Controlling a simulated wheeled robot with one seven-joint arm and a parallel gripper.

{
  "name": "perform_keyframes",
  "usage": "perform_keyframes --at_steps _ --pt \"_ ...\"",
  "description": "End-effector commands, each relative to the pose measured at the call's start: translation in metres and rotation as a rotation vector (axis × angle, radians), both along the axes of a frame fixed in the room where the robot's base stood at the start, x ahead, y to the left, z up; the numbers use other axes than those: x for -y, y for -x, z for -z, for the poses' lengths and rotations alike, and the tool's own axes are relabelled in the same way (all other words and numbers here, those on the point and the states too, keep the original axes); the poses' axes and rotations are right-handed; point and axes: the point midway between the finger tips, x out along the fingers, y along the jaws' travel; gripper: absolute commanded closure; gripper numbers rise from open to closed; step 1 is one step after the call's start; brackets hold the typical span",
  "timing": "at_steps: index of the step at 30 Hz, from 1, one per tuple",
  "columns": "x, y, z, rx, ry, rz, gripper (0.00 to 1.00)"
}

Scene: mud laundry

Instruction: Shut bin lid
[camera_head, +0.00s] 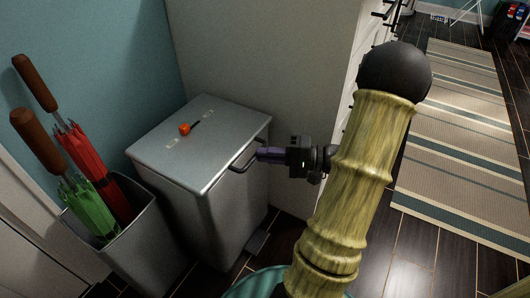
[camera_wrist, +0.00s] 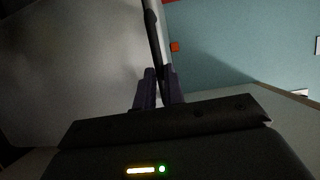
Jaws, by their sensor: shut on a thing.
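The grey metal bin (camera_head: 235,215) stands in the corner. Its lid (camera_head: 165,150) looks flat and level on top; I cannot tell if a small gap is left at the rim. A dark bar handle (camera_head: 237,168) sticks out from the lid's front right edge. My gripper (camera_head: 262,155) reaches in from the right, its purple fingers shut on the handle. In the wrist view the fingers (camera_wrist: 158,88) close around the dark handle bar (camera_wrist: 153,40). The fingers hide part of the handle.
A small orange and black item (camera_head: 185,129) lies on the lid. Left of the bin, a grey stand (camera_head: 145,235) holds a red umbrella (camera_head: 88,165) and a green umbrella (camera_head: 90,210). A bin pedal (camera_head: 257,243) sits low in front. A striped rug (camera_head: 450,140) lies at right.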

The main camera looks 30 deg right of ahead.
Motion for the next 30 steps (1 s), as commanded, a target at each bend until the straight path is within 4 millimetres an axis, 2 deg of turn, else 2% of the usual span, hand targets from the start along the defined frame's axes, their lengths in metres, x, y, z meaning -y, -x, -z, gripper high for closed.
perform_keyframes --at_steps 1,3,14,15,18,30 --pt "-0.001 0.0014 0.0093 -0.014 0.005 -0.003 1.0" --pt "-0.0008 0.0016 0.0121 -0.017 0.007 -0.002 1.0" --pt "-0.0011 0.0028 0.0158 -0.024 0.003 -0.002 1.0" --pt "-0.0011 0.0029 0.016 -0.024 0.001 -0.002 0.86" --pt "-0.001 0.0027 0.0159 -0.024 0.003 -0.002 0.68" --pt "-0.0002 0.0015 0.0124 -0.017 0.006 0.0 0.68"
